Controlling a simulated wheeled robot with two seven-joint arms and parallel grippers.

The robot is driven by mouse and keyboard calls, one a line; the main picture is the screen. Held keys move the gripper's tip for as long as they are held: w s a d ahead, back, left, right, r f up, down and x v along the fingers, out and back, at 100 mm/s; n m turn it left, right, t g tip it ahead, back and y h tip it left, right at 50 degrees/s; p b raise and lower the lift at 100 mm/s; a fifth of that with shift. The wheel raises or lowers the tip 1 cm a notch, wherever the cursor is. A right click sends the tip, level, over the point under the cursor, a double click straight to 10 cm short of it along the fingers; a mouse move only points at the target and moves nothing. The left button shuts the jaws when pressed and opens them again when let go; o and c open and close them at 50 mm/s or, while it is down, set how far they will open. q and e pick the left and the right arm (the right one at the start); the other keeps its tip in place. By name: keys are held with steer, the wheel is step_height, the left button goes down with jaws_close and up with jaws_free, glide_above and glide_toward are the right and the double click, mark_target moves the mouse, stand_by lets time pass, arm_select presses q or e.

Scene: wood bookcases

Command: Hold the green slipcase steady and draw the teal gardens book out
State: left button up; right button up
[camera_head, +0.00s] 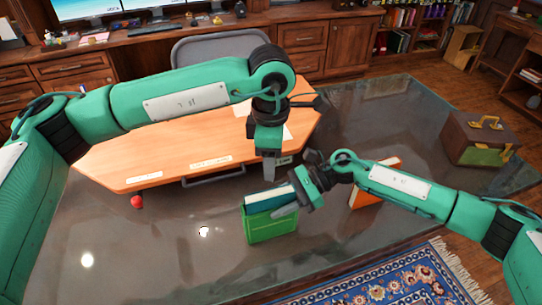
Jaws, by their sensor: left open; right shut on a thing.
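The green slipcase (262,229) stands upright on the grey glossy table, near its front middle. The teal gardens book (262,199) sits in it, with its upper part showing above the slipcase's rim. My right gripper (287,208) comes in from the right and is shut on the slipcase at its upper right end, one finger across the front. My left gripper (270,178) points down just above the book and is open. Its fingers partly overlap in this view, and I cannot tell whether they touch the book. The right gripper hides the book's right end.
An orange and white book (373,184) stands behind my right arm. A brown and green case (478,138) is at the table's right. A small red ball (137,201) and a small white object (203,231) lie to the left. An orange board (130,169) lies behind.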

mark_target(271, 193)
arm_select(q)
step_height(271, 193, down, 12)
steer(key=n, duration=0.4)
steer(key=shift+n, duration=0.3)
stand_by(0.4)
steer(key=shift+r, duration=0.1)
jaws_close()
